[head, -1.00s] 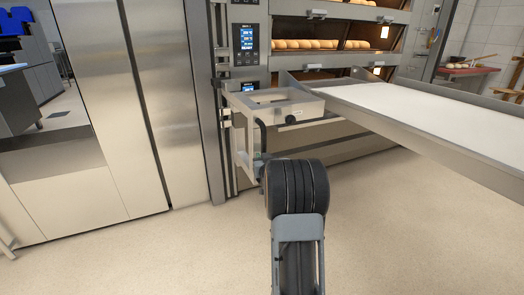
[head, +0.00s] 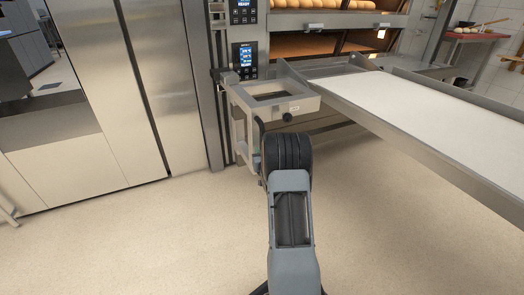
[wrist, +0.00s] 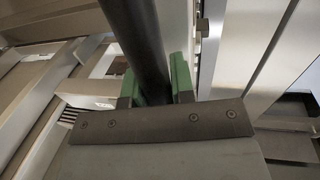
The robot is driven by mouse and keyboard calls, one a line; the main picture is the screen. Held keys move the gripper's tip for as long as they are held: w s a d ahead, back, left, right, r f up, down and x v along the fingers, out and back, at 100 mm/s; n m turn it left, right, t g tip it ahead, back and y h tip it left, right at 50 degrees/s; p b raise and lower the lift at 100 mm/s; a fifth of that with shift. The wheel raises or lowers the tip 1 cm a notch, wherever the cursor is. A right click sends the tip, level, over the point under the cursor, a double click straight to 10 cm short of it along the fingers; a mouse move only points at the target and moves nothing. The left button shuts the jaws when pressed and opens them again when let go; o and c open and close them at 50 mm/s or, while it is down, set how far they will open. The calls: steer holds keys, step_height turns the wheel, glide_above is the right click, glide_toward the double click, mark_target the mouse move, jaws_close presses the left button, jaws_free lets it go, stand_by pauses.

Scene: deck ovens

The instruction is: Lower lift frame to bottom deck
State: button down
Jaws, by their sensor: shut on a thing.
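The lift frame (head: 240,108) is a pale metal bracket mounted on a vertical rail at the left side of the deck oven. It carries a long loader with a white belt (head: 430,112), which reaches to the right in front of the oven. A black curved handle (head: 258,130) hangs on the frame's near side. It also shows in the wrist view as a dark bar (wrist: 142,40). My gripper's green fingers (wrist: 155,84) are shut around this bar. In the head view my arm hides most of the gripper.
The deck oven (head: 330,42) holds loaves on an upper deck, with lit control panels (head: 245,57) at its left. A tall steel cabinet (head: 160,80) stands to the left. The floor (head: 400,240) around my arm is clear.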

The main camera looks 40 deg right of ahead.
steer(key=shift+w+r, duration=0.15)
steer(key=shift+r, duration=0.1)
steer(key=c, duration=1)
jaws_free()
steer(key=shift+f, duration=0.15)
steer(key=shift+o, duration=0.2)
steer(key=p+v, duration=0.4)
steer(key=v, duration=1)
steer(key=shift+w, duration=0.1)
